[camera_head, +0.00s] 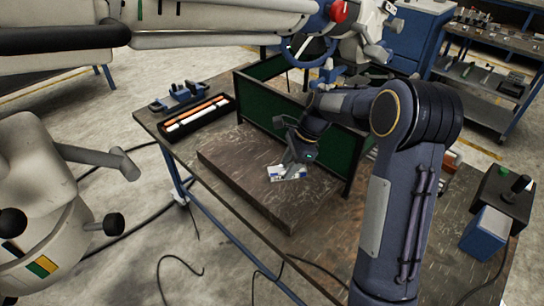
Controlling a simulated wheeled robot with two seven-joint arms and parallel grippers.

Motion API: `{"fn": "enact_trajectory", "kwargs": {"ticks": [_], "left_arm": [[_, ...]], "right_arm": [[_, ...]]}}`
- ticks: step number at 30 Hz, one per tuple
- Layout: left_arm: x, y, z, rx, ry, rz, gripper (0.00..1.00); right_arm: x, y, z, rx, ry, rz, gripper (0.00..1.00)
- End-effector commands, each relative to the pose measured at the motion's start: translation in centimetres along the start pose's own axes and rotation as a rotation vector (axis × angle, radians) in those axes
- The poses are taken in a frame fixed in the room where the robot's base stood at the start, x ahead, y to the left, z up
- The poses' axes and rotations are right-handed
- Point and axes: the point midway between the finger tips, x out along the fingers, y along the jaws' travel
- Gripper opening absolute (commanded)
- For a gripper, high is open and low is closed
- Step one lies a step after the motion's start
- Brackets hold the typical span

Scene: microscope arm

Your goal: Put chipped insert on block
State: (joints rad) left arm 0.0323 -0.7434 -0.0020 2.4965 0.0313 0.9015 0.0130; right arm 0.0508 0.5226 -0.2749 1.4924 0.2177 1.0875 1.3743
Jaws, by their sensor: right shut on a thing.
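My right gripper (294,160) points down over the dark brown slab (240,178) on the workbench, which looks like the block. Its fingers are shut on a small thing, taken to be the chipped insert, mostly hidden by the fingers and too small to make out. A small white and blue piece (286,173) shows right at the fingertips, at the slab's surface. I cannot tell whether it is held or lies on the slab. My left gripper is not in view.
A green panel with a dark frame (335,158) stands behind the slab. A black tray (195,118) with orange and white sticks lies at the bench's far left, near a blue fixture (181,93). A blue and black box (487,233) stands at right. A white jointed arm (215,22) crosses above.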

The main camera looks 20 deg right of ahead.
Motion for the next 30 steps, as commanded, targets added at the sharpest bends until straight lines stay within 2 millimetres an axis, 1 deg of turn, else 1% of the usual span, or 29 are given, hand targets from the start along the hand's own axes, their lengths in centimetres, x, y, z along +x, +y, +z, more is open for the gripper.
{"fn": "enact_trajectory", "kwargs": {"ticks": [1, 3, 6, 8, 12, 15, 22, 27, 30], "left_arm": [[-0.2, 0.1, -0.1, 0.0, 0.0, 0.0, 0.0], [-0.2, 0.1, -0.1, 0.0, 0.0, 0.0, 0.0], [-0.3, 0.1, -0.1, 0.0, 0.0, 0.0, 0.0], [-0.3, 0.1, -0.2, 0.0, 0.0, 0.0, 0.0], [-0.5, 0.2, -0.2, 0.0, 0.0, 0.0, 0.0], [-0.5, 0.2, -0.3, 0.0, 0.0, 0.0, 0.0], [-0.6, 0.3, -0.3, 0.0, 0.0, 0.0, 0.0], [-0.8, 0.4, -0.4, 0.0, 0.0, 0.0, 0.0], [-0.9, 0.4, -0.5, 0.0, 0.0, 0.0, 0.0]], "right_arm": [[-1.1, -0.2, -0.5, 0.059, -0.002, -0.029, 0.0], [-1.9, -0.4, -1.2, 0.126, -0.002, -0.055, 0.0], [-1.9, -0.5, -2.0, 0.174, -0.002, -0.071, 0.0], [-1.2, -0.6, -2.4, 0.185, -0.001, -0.073, 0.0], [1.2, -0.5, -3.4, 0.186, -0.001, -0.072, 0.0], [2.5, -0.5, -3.9, 0.183, -0.001, -0.073, 0.0], [3.9, -0.5, -4.4, 0.179, -0.001, -0.073, 0.0], [6.0, -0.5, -5.3, 0.18, -0.001, -0.072, 0.0], [6.7, -0.6, -5.6, 0.18, -0.001, -0.074, 0.0]]}}
